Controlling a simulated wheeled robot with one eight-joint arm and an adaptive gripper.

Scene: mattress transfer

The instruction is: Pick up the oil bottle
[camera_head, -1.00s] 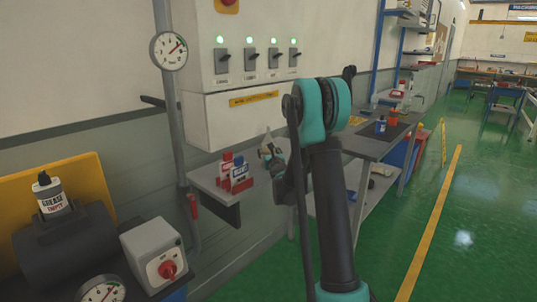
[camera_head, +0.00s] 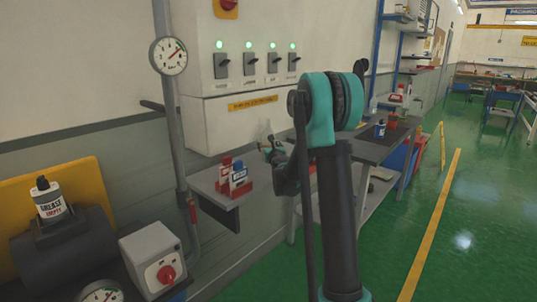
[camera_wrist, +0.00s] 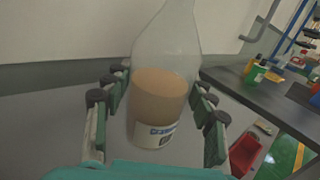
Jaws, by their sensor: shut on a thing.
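The oil bottle (camera_wrist: 165,82) is a clear bottle with tan liquid in its lower part and a white label near its base. In the wrist view it stands between the two fingers of my gripper (camera_wrist: 160,108), which is shut on it. The bottle's top is cut off by the frame edge. In the head view my gripper (camera_head: 271,150) is small, above the small wall shelf (camera_head: 215,188). The bottle is too small there to make out clearly. I cannot tell from these frames whether its base touches the shelf.
Red and blue boxes (camera_head: 234,178) stand on the shelf beside my gripper. A workbench (camera_head: 368,150) with bottles stands to the right. A grease bottle (camera_head: 48,198) sits on a dark motor at the left. The green floor at right is open.

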